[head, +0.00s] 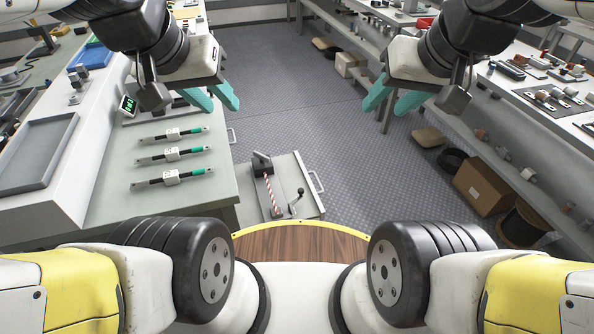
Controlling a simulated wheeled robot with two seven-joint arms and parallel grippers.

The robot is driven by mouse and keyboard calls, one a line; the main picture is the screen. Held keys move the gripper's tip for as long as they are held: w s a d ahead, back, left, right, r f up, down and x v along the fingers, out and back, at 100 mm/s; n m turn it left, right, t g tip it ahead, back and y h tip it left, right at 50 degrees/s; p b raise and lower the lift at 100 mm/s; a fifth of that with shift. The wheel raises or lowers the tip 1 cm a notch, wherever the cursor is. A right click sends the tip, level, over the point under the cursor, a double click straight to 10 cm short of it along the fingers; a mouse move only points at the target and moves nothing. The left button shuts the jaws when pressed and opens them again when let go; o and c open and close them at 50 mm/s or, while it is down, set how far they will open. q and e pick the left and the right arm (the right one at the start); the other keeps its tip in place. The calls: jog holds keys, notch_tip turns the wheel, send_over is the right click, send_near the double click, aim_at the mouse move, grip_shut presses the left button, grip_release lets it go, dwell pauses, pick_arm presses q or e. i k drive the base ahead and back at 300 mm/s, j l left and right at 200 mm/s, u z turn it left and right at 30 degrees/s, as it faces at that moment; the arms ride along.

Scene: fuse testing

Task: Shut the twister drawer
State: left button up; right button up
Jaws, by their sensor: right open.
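The twister drawer (294,165) is pulled out from the right side of the left workbench, low over the floor. Its light grey tray holds a dark device with a red-and-white striped rod (271,193) and a small black lever. My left gripper (219,106) has teal fingers spread apart, empty, above and to the left of the drawer. My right gripper (386,110) is open and empty, above and to the right of it. Neither gripper touches the drawer.
The left workbench (112,197) carries several fuse-like parts (172,155) and a grey tray (38,155). A shelf bench (560,125) runs along the right, with a cardboard box (483,188) and a spool (524,224) below. The metal floor (290,80) between is clear.

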aim_at(266, 191)
jog(key=i+l+u, duration=0.2)
jog(key=l+u, duration=0.15)
jog(key=l, duration=0.25)
jog(key=i+l+u, duration=0.1)
jog(key=l+u, duration=0.25)
jog(key=l, duration=0.3)
jog(key=l+u, duration=0.35)
jog(key=l, duration=0.3)
jog(key=k+l, duration=0.2)
jog(key=k, duration=0.35)
jog(key=j+u, duration=0.1)
jog(key=u, duration=0.25)
jog(key=j+u, duration=0.15)
jog(key=u, duration=0.15)
